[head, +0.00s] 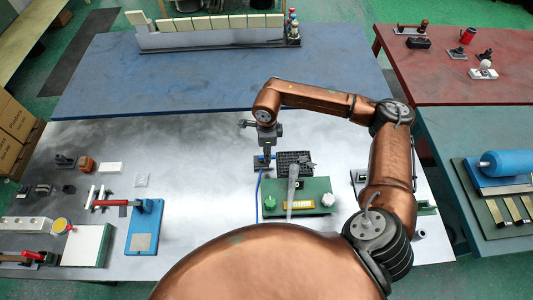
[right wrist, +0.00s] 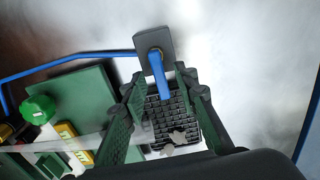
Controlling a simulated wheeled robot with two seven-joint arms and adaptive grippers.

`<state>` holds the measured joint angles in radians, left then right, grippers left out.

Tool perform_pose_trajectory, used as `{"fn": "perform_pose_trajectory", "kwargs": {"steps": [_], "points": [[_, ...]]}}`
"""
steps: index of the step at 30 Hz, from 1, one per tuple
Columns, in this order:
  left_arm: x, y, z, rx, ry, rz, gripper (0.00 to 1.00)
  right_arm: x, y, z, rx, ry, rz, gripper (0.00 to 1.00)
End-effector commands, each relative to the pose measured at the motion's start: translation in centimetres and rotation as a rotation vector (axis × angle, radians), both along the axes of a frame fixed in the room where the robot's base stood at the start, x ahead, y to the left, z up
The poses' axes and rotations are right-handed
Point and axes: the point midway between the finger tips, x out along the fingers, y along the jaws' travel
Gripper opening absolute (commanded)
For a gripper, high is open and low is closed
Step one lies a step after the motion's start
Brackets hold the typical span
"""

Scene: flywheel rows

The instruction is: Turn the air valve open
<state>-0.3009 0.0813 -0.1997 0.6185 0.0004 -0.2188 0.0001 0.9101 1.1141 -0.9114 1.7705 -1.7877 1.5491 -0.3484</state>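The air valve (right wrist: 154,50) is a dark grey block with a brass-coloured fitting and a blue lever (right wrist: 158,78). A blue hose (right wrist: 70,62) runs off its left side in the right wrist view. In the head view the valve (head: 263,161) is small and partly covered by my right gripper (head: 267,155), which points down over it. In the right wrist view the two fingers of my right gripper (right wrist: 161,80) are apart, with the end of the blue lever between or just beyond the tips. I cannot tell whether they touch it. My left gripper is not in view.
A black grid tray (head: 296,158) lies close beside the valve. A green board (head: 312,192) with a green knob (head: 270,202) and a yellow-labelled part is in front. A blue press-like fixture (head: 145,226) stands further left. The light table between them is clear.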

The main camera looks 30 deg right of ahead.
Motion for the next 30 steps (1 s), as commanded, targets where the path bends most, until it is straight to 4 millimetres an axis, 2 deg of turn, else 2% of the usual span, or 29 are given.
{"fn": "perform_pose_trajectory", "kwargs": {"steps": [15,21,30], "points": [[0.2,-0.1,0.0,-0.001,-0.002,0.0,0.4,0.1,0.0,9.6,0.001,-0.004,0.002,0.28],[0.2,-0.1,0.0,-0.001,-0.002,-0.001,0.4,0.1,0.0,11.3,0.0,-0.001,0.001,0.28],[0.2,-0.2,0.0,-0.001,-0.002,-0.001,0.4,0.1,0.0,11.5,0.001,-0.002,0.001,0.28]]}}
